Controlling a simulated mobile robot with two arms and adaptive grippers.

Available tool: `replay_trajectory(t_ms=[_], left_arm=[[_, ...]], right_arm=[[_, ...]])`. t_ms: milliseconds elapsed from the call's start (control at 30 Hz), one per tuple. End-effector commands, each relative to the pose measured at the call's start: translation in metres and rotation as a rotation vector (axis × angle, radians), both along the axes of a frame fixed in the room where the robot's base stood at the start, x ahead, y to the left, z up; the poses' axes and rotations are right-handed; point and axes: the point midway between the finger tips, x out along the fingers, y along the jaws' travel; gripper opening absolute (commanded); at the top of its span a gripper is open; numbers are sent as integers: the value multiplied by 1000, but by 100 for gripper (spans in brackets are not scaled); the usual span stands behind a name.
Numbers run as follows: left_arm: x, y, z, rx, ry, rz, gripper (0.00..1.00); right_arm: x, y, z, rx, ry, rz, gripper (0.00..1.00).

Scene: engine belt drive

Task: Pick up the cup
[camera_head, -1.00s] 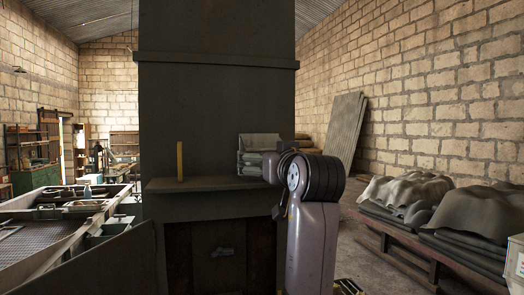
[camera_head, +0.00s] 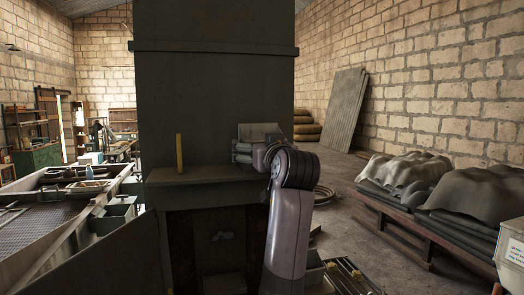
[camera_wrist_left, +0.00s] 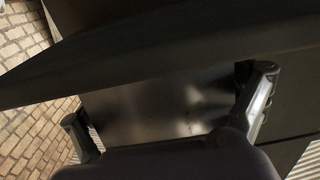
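I cannot make out a cup in either view. My left arm (camera_head: 287,238) rises at the centre right of the head view, in front of the dark metal pillar. Its hand end is mostly hidden beyond the black wrist joint, level with the pillar's ledge (camera_head: 200,176). In the wrist view my left gripper (camera_wrist_left: 163,98) has its two grey fingers wide apart. A smooth, shiny dark surface lies behind the space between them, and nothing visible is held. My right gripper does not show.
A yellow upright bar (camera_head: 179,152) stands on the ledge. A metal bench (camera_head: 50,212) is at left. Covered sheets (camera_head: 405,178) lie on a low rack at right, and corrugated panels (camera_head: 345,108) lean on the wall.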

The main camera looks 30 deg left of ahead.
Motion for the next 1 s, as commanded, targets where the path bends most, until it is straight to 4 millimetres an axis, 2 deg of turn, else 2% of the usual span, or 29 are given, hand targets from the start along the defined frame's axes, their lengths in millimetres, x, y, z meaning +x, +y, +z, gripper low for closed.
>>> replay_trajectory(t_ms=[67, 600, 1000], left_arm=[[0, 0, 0, 0, 0, 0, 86], [0, 0, 1, 1, -1, 0, 51], [0, 0, 8, 0, -3, 0, 51]], right_arm=[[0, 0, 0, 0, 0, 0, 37], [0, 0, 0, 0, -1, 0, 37], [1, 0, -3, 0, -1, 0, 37]])
